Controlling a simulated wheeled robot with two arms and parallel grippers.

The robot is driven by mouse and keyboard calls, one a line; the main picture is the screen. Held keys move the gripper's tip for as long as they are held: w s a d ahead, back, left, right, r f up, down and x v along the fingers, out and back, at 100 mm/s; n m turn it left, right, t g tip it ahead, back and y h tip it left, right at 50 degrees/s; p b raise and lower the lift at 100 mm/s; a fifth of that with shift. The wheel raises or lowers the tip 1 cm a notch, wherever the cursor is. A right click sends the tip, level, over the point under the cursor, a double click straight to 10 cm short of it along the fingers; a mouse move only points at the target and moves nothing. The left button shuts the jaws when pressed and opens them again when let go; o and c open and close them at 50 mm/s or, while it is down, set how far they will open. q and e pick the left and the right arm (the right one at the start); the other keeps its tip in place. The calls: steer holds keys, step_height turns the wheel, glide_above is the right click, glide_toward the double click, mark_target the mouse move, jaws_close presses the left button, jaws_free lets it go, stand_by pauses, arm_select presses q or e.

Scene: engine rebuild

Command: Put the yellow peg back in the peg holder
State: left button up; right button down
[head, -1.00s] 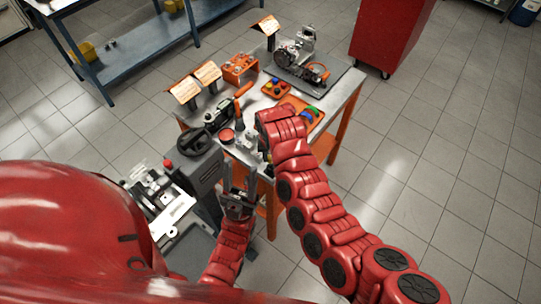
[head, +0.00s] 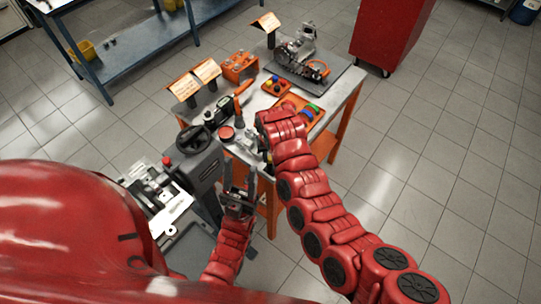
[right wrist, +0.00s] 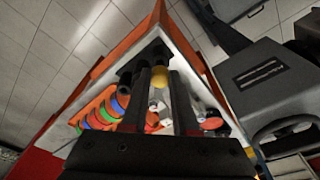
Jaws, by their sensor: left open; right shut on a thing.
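My right gripper (right wrist: 161,88) is shut on the yellow peg (right wrist: 160,76), whose rounded yellow end shows between the fingertips in the right wrist view. In the head view that gripper and the peg are hidden behind the right wrist, over the front part of the workbench. My left gripper (head: 240,188) is open and empty, fingers pointing up the picture, at the bench's near edge. I cannot tell for sure which item is the peg holder. An orange block (head: 239,67) with several grey parts in it stands at the bench's back left.
The workbench (head: 345,98) carries a small tray (head: 266,88) of coloured balls and an orange tray (head: 316,116) of coloured rings. An engine part (head: 296,66) stands at the back. A grey machine (head: 205,170) adjoins the bench at left. The floor at right is clear.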

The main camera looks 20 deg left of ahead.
steer(key=shift+f+b, duration=0.7)
steer(key=shift+f, duration=0.4)
stand_by(0.3)
steer(key=c, duration=0.9)
jaws_free()
steer(key=shift+r, duration=0.3)
steer(key=shift+r+p, duration=0.55)
steer(key=shift+r, duration=0.65)
steer(key=o, duration=0.5)
steer(key=shift+o, duration=0.2)
